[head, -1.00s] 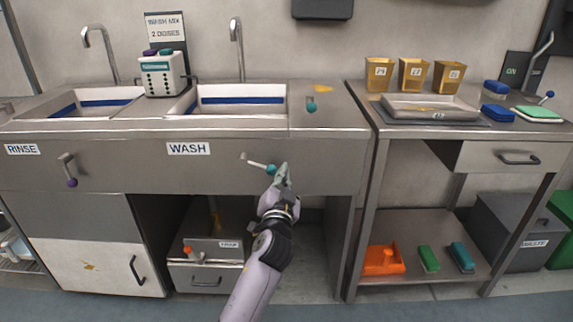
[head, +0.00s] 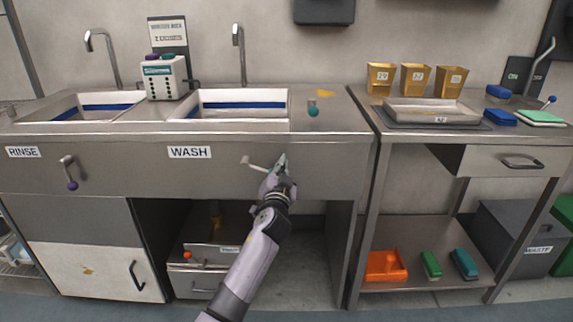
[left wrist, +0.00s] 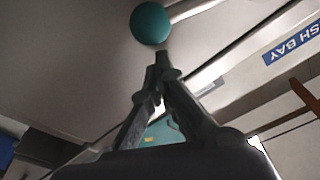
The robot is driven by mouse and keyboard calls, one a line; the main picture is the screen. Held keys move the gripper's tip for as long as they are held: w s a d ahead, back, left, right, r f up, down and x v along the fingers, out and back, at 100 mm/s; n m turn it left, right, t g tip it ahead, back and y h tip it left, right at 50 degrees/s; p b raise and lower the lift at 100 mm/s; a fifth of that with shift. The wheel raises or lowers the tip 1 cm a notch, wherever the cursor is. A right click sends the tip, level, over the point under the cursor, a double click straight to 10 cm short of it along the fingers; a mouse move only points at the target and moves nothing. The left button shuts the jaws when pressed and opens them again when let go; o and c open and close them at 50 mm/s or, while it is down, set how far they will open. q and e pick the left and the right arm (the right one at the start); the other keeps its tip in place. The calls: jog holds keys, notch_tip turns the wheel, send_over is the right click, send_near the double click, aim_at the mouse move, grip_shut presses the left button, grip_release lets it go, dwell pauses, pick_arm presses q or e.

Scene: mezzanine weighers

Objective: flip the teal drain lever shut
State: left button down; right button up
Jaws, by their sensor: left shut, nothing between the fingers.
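The drain lever (head: 256,164) is a pale rod on the wash sink's front panel, right of the WASH label, sloping slightly down to the right. Its teal knob is hidden behind my left gripper in the head view. My left gripper (head: 282,157) is shut and empty at the rod's right end. In the left wrist view a round teal knob (left wrist: 151,23) on a metal rod sits just beyond the shut fingertips (left wrist: 161,56). I cannot tell whether they touch it. A blurred teal patch shows behind the fingers. My right gripper is not in view.
A similar lever with a purple knob (head: 72,185) hangs under RINSE. Another teal knob (head: 313,112) stands on the counter right of the wash basin (head: 228,95). A dispenser (head: 164,78) stands between the basins. The panel right of my gripper is clear.

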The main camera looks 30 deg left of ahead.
pick_arm(q)
jog(key=shift+s+a+f, duration=0.1)
jog(key=shift+s+f, duration=0.05)
jog(key=shift+f, duration=0.2)
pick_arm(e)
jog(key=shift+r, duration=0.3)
pick_arm(q)
jog(key=shift+f, duration=0.15)
